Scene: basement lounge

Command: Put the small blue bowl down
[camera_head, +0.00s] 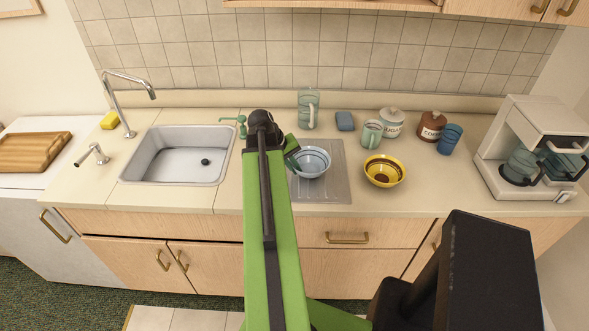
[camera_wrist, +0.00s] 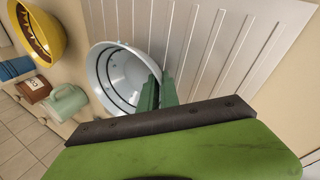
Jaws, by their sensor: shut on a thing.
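The small blue bowl (camera_head: 312,161) is pale blue with dark rings inside. It is at the grey ribbed drainboard (camera_head: 335,190) right of the sink. My gripper (camera_head: 292,158) is at the bowl's left side, shut on its rim. In the wrist view the bowl (camera_wrist: 112,72) shows with the green fingers (camera_wrist: 158,95) pinching its near edge, one finger inside and one outside. The ribbed drainboard (camera_wrist: 225,45) lies beside and behind it. I cannot tell whether the bowl's base touches the drainboard.
A yellow bowl (camera_head: 384,171) stands just right of the drainboard. The sink (camera_head: 180,155) is left; a coffee maker (camera_head: 535,150) is right.

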